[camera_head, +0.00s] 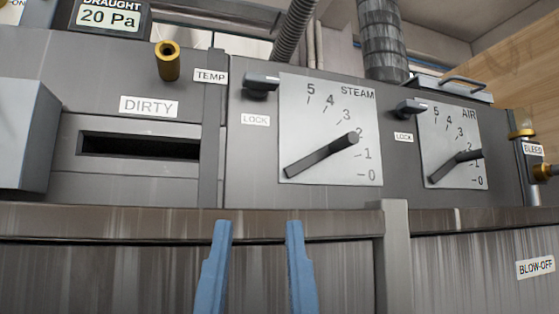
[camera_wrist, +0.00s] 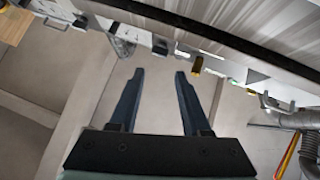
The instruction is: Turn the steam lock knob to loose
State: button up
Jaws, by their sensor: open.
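The steam lock knob (camera_head: 260,83) is a small dark grey block-shaped knob on the panel, at the upper left of the white STEAM dial plate (camera_head: 330,98). A LOCK label (camera_head: 255,120) sits just below it. The STEAM dial lever (camera_head: 320,157) slants up to the right, its tip between 1 and 2. My gripper (camera_head: 258,224) is open and empty, its two blue fingers pointing up, below the steam lock knob in the picture and apart from it. In the wrist view my gripper (camera_wrist: 158,72) also shows open with nothing between the fingers.
A second lock knob (camera_head: 411,107) stands beside the AIR dial plate (camera_head: 455,145) at right. A brown ledge (camera_head: 120,218) runs below the panel. A brass fitting (camera_head: 168,62) is at the upper left above the DIRTY slot (camera_head: 140,146). A ribbed hose (camera_head: 292,30) rises behind the panel.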

aim_at(257, 85)
jog(key=l+u, duration=0.25)
jog(key=l, duration=0.15)
jog(key=l+u, duration=0.25)
jog(key=l, duration=0.15)
jog(key=k, duration=0.6)
